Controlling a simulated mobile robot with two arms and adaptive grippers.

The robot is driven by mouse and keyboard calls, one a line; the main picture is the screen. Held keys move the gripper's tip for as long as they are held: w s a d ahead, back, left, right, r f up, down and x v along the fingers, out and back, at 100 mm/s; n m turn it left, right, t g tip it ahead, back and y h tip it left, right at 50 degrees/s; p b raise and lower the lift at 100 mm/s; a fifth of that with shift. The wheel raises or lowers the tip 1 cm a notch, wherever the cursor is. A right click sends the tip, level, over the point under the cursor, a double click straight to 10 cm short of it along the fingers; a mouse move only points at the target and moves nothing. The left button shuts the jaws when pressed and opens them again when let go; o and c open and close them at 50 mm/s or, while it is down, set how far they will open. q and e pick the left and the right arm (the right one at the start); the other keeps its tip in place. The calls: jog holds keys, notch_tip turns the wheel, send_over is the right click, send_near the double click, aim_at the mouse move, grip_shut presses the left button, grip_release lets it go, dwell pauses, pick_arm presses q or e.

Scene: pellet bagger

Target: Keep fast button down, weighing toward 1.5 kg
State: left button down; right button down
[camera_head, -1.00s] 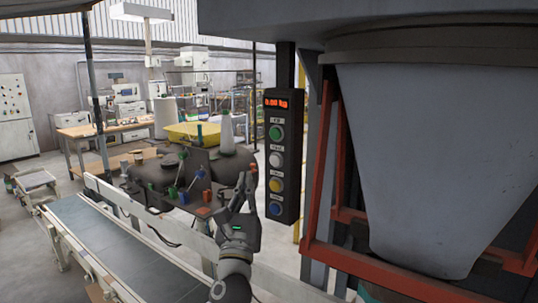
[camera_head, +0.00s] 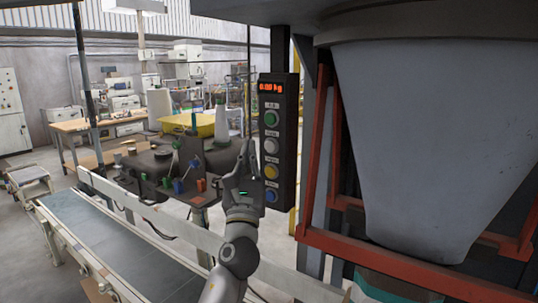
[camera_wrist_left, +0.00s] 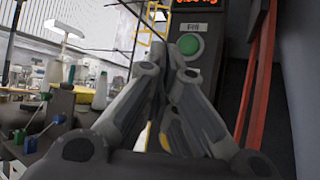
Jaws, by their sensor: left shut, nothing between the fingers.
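The dark control box (camera_head: 279,95) hangs on a post beside the hopper. Its red display (camera_head: 271,87) appears to read 0.00 kg, though the digits are small. Below it are a green button (camera_head: 271,119), a white button (camera_head: 271,146), a yellow button (camera_head: 271,172) and a blue button (camera_head: 271,196); their labels are too small to read. My left gripper (camera_head: 246,148) is shut and empty, pointing up just left of the white button. In the left wrist view the fingertips overlap the lower left of the green button (camera_wrist_left: 190,44); contact cannot be told. My right gripper is out of view.
The large grey hopper (camera_head: 425,140) and its red frame (camera_head: 395,268) fill the right side. A conveyor (camera_head: 110,235) runs along the lower left, with a light side rail (camera_head: 140,207). A machine with coloured knobs (camera_head: 180,165) stands behind my left gripper.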

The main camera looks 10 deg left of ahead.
aim_at(270, 146)
pick_arm(q)
jog(key=shift+w+d+b, duration=0.25)
jog(key=shift+w+b, duration=0.15)
jog(key=shift+w, duration=0.35)
jog(key=shift+w+d+b, duration=0.3)
jog(key=shift+w+b, duration=0.1)
jog(key=shift+w, duration=0.3)
jog(key=shift+w+d+b, duration=0.25)
jog(key=shift+w+b, duration=0.15)
jog(key=shift+w, duration=0.35)
jog(key=shift+w+d, duration=0.15)
jog(key=shift+w, duration=0.25)
